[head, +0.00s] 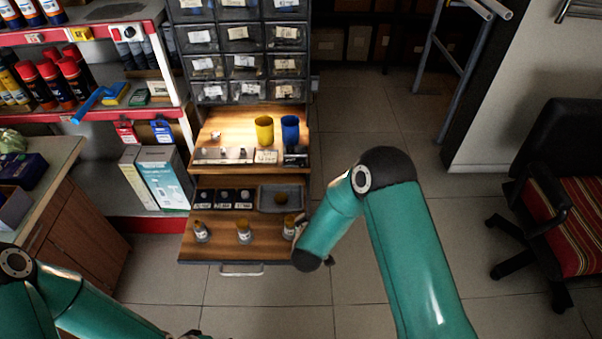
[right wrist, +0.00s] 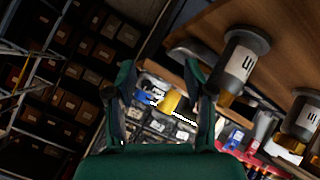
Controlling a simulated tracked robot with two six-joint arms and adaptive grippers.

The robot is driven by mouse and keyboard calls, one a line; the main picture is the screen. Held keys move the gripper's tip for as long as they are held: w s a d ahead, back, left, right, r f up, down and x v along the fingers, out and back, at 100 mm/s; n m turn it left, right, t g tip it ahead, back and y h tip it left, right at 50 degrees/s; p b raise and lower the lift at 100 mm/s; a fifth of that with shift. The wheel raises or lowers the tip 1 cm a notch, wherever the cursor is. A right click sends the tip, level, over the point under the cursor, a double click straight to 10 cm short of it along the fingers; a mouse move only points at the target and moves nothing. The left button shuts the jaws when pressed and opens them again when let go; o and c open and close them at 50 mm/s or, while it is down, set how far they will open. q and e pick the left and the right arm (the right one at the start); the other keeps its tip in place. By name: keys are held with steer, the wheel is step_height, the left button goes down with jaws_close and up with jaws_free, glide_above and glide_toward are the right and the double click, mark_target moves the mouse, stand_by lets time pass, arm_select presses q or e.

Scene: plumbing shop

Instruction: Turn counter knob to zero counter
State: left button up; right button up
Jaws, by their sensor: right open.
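Three small dark units with pale strips, apparently the counters (head: 224,198), stand in a row on the pulled-out wooden drawer (head: 222,247) in the head view. Their digits are too small to read, and I cannot make out a knob. My right gripper (right wrist: 162,98) is open and empty in the right wrist view, its two fingers apart. In the head view my right arm mostly hides it at the drawer's right edge. Only a small dark part of my left gripper (head: 187,334) shows at the bottom edge; its jaws cannot be judged.
Several labelled grey cylinders with amber ends stand along the drawer front; one (right wrist: 242,62) is close beside my right gripper. A grey tray (head: 265,207) sits right of the counters. Yellow (head: 264,131) and blue (head: 290,131) cups stand on the shelf above.

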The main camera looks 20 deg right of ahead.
steer(key=w+a+r+n+t+h+b, duration=0.1)
steer(key=w+r+h+b, duration=0.1)
steer(key=w, duration=0.1)
steer(key=t+h+b, duration=0.2)
steer(key=h, duration=0.1)
glide_toward(302, 166)
steer(key=shift+n, duration=0.3)
steer(key=x, duration=0.9)
jaws_close()
